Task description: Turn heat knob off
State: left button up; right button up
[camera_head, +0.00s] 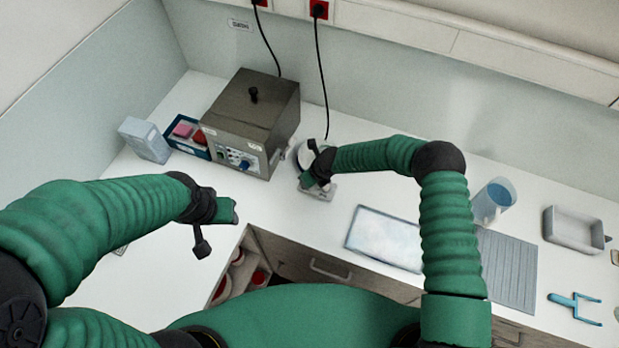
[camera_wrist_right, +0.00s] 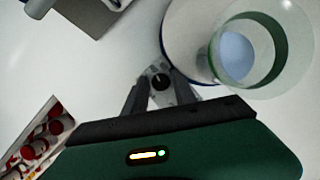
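A hotplate (camera_head: 320,190) stands on the counter at the front right of the grey metal box, largely hidden by my right gripper (camera_head: 317,170). In the right wrist view, its black round knob (camera_wrist_right: 159,81) sits on a small light panel beside the round plate (camera_wrist_right: 186,35). A clear glass vessel (camera_wrist_right: 262,85) stands on that plate. My right gripper (camera_wrist_right: 157,95) is open, with its two dark fingers either side of the knob; I cannot tell whether they touch it. My left gripper (camera_head: 205,240) hangs over the counter's front left, its opening unclear.
A white panel (camera_head: 385,238), a jug (camera_head: 492,200) and a metal tray (camera_head: 572,230) lie right. An open drawer (camera_head: 247,258) is below.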

jog(key=shift+o, duration=0.7)
